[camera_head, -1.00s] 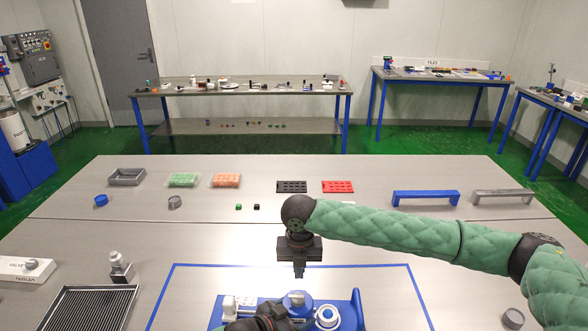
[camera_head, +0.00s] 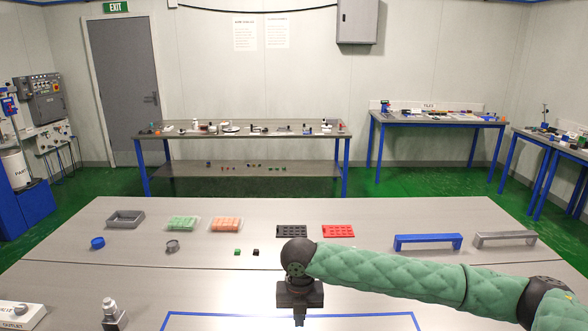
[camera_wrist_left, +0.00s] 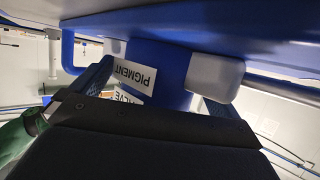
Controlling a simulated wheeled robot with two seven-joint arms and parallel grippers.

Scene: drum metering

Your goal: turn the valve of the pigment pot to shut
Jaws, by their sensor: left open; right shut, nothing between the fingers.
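The pigment pot (camera_wrist_left: 172,68) shows upside down and close up in the left wrist view, as a blue body with a white PIGMENT label (camera_wrist_left: 135,76). A second label, partly hidden, sits below it. A pale grey block (camera_wrist_left: 213,78) stands beside the blue body; I cannot tell whether it is the valve's handle. My left gripper (camera_wrist_left: 158,88) is open, its fingers on either side of the blue body; contact is unclear. The pot is out of the head view. My right gripper (camera_head: 299,319) is shut and empty, pointing down above the table.
The table (camera_head: 190,285) has blue tape lines (camera_head: 210,314) at the front. Farther back are a grey tray (camera_head: 125,219), green and orange block trays, black and red racks (camera_head: 338,231), and blue and grey bridges (camera_head: 428,242). The middle is mostly clear.

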